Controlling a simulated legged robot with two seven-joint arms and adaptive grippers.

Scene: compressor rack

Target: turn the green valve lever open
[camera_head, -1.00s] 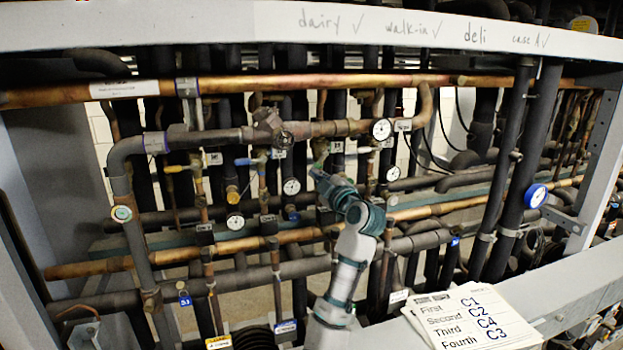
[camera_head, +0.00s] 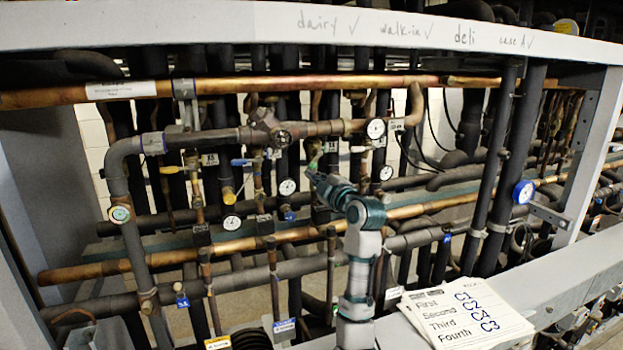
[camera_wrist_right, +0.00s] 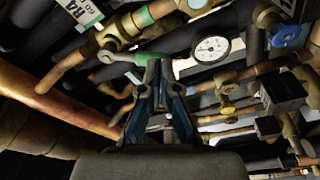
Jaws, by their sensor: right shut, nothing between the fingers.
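The green valve lever (camera_head: 315,161) is on a valve in the middle of the rack, small in the head view. In the right wrist view the green lever (camera_wrist_right: 142,57) points right from its brass valve body (camera_wrist_right: 112,45). My right gripper (camera_head: 312,175) is just below the lever in the head view. In the right wrist view my right gripper (camera_wrist_right: 159,68) is shut and empty, its fingertips at the free end of the lever. Whether they touch it I cannot tell. My left gripper is not in view.
A copper pipe (camera_wrist_right: 60,108) runs close on the left in the right wrist view. A round gauge (camera_wrist_right: 211,48) and a blue-handled valve (camera_wrist_right: 285,36) are to the right. Paper cards (camera_head: 468,312) lie on the front beam. Dense pipes leave little free room.

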